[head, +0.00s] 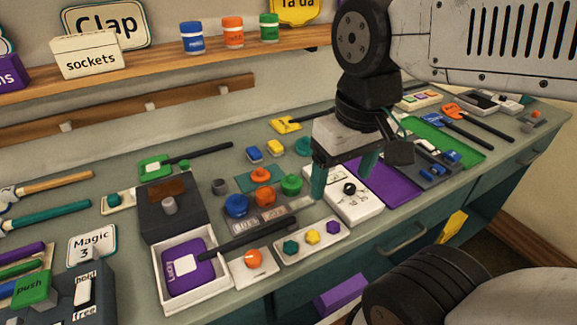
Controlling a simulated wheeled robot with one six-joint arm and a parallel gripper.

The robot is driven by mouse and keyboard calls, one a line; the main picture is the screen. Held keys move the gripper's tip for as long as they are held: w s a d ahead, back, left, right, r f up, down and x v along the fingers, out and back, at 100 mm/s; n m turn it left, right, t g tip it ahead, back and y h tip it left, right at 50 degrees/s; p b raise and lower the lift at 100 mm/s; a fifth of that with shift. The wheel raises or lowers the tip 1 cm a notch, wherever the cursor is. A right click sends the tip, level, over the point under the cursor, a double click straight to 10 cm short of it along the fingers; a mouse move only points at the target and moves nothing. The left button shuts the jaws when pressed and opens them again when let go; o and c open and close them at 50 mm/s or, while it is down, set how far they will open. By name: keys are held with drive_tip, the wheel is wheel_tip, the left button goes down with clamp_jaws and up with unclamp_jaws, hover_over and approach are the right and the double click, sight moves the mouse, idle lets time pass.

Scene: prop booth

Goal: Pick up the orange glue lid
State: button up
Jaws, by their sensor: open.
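My gripper (343,178) hangs over the middle of the bench with its two teal fingers apart, nothing visible between them. It is above and beside a white dial box (355,206). Another orange round piece (253,258) sits on a white plate closer to the front edge. An orange-topped jar (233,31) stands on the shelf. I cannot tell for certain which is the glue lid.
A white box with a purple piece (183,265) and a black-handled tool stand left of the front orange piece. A white strip (312,240) holds small coloured knobs. A purple panel (383,186) and green tray (446,140) lie right of my gripper. The bench is crowded.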

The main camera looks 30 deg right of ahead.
drive_tip(key=w+n, duration=0.1)
drive_tip(key=w, duration=1.2)
drive_tip(key=n+g, duration=0.1)
hover_over(260, 169)
drive_tip(key=f, duration=1)
drive_tip(key=shift+a+f, duration=0.35)
drive_tip(key=shift+f, duration=0.05)
drive_tip(key=f, duration=0.7)
drive_tip(key=shift+d+f, duration=0.1)
drive_tip(key=shift+d, duration=0.3)
drive_tip(key=shift+f, duration=0.35)
drive_tip(key=shift+c, duration=0.3)
drive_tip(key=c, duration=1)
